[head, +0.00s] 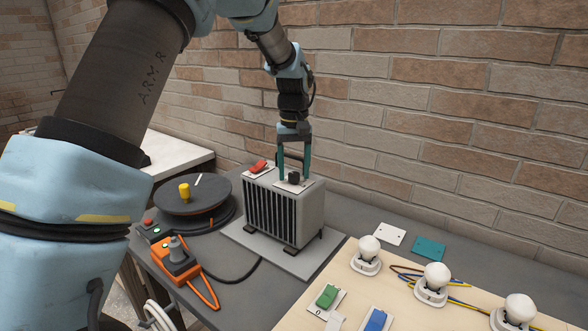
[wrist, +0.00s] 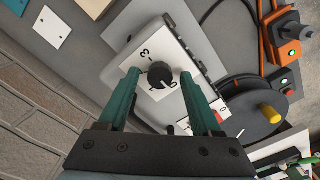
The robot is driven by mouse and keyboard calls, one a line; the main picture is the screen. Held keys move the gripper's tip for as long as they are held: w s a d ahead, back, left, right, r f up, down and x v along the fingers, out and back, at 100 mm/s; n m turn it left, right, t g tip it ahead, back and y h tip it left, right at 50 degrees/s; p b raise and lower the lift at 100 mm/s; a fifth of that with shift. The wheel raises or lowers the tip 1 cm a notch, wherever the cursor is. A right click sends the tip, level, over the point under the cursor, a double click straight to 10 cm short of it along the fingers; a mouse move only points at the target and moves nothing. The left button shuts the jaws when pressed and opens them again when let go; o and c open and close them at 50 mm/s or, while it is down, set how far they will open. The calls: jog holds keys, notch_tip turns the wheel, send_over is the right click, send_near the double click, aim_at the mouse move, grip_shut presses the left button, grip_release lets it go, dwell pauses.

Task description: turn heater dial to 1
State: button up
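The grey heater (head: 312,215) with a black grille front stands on a grey base plate on the dark table. On its top a black dial (head: 294,178) sits on a white plate. In the wrist view the dial (wrist: 160,75) shows near the picture's middle, with a 3 and a 0 readable on the plate; the other marks and the pointer's exact setting are unclear. My gripper (head: 294,177) points down from above with its teal fingers apart, one on each side of the dial. In the wrist view gaps show between the fingers and the dial.
A red rocker switch (head: 258,166) sits beside the dial on the heater top. A wooden board (head: 388,303) with bulbs and switches is at front right. The brick wall (head: 430,110) rises behind.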

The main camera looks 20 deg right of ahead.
grip_shut()
dwell(0.3)
jog(key=shift+m, duration=0.4)
jog(key=m+b, duration=0.1)
jog(key=m, duration=0.4)
jog(key=shift+m, duration=0.3)
jog(key=m, duration=0.5)
jog(key=shift+m, duration=0.3)
jog(key=shift+o, duration=0.5)
grip_release()
